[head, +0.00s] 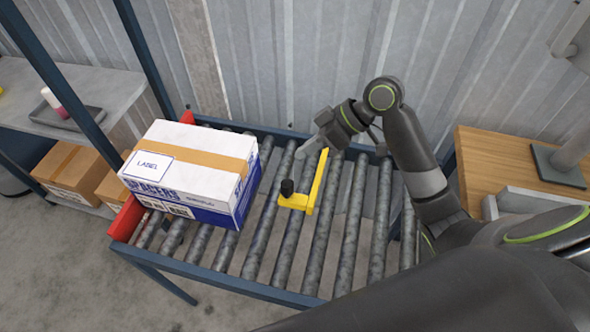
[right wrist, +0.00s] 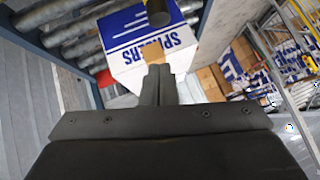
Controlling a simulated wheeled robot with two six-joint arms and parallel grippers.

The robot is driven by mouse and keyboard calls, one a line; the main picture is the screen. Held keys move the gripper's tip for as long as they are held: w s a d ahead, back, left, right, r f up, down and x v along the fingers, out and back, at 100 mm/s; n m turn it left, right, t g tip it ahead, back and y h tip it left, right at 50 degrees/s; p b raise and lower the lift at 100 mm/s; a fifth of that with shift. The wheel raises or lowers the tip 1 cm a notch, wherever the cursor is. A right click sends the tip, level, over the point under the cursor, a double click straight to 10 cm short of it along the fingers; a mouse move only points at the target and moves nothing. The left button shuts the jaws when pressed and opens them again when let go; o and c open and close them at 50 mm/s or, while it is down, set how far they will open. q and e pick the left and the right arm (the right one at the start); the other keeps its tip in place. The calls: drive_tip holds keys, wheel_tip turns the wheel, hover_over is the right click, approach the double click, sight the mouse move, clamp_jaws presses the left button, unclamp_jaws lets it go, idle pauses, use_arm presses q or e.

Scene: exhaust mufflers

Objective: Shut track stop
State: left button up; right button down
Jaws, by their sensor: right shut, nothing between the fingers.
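The track stop looks to be the yellow bracket (head: 317,183) with a black knob (head: 287,188) on its near left end, at the middle of the roller track (head: 250,277). The yellow bar stands across the rollers. My right gripper (head: 299,154) is shut and empty near the bar's far end; whether it touches the bar I cannot tell. In the right wrist view the shut fingers (right wrist: 158,82) point towards the box, and a dark round knob (right wrist: 158,13) shows beyond them. My left gripper is not in view.
A white and blue labelled box (head: 190,172) sits on the rollers left of the yellow bracket, against a red end plate (head: 126,219). Rollers right of the bracket are bare. A wooden table (head: 500,160) stands at the right, and a grey shelf (head: 75,85) at the left.

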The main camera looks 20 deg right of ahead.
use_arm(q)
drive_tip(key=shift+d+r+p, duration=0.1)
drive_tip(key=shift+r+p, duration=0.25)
use_arm(e)
drive_tip(key=a+f, duration=0.3)
drive_tip(key=f, duration=0.3)
drive_tip(key=shift+s+f, duration=0.2)
drive_tip(key=shift+s, duration=0.1)
